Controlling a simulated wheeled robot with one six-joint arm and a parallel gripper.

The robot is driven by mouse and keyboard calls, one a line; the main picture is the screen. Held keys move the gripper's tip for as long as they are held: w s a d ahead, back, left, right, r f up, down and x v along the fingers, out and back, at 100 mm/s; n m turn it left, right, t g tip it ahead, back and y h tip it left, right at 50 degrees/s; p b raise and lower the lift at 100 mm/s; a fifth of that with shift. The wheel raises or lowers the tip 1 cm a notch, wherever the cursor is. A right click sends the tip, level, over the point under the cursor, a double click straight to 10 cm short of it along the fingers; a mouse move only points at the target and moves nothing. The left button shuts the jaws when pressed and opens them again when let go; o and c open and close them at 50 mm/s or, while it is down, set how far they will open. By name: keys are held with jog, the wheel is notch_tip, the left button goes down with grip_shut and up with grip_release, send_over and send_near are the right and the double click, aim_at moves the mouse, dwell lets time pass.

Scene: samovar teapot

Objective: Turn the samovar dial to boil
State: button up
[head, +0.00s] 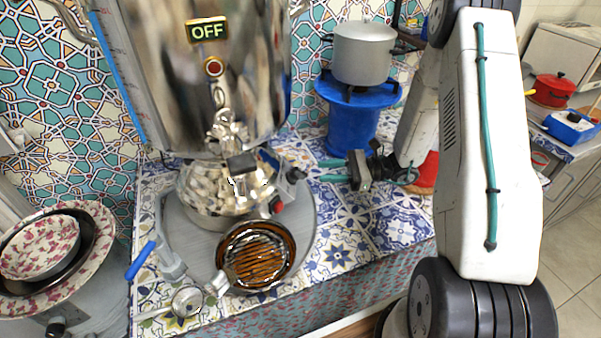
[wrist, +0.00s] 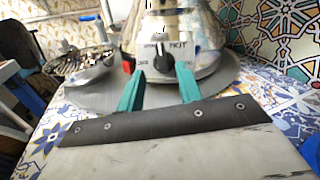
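The shiny metal samovar (head: 150,60) stands on a round grey tray (head: 190,240), with a lit sign (head: 208,31) reading OFF and a red round light below it. Its dark dial (wrist: 162,58) is on the low base, with lettering including HOT above it; in the head view the dial (head: 294,175) faces right. My gripper (head: 322,171) is open and empty, right of the dial, its teal fingers pointing at it with a small gap. In the wrist view the fingertips (wrist: 160,70) flank the dial's lower part. The dial's exact pointer direction is unclear.
A red switch (head: 277,208) is beside the dial. A grey pot (head: 363,54) sits on a blue stand (head: 350,120) behind my gripper. Patterned bowls (head: 40,250) are at the left.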

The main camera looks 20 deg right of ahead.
aim_at(304, 172)
jog(key=shift+w+a+f, duration=0.15)
jog(key=shift+a, duration=0.05)
jog(key=x, duration=0.7)
jog(key=shift+a, duration=0.1)
jog(key=c, duration=0.7)
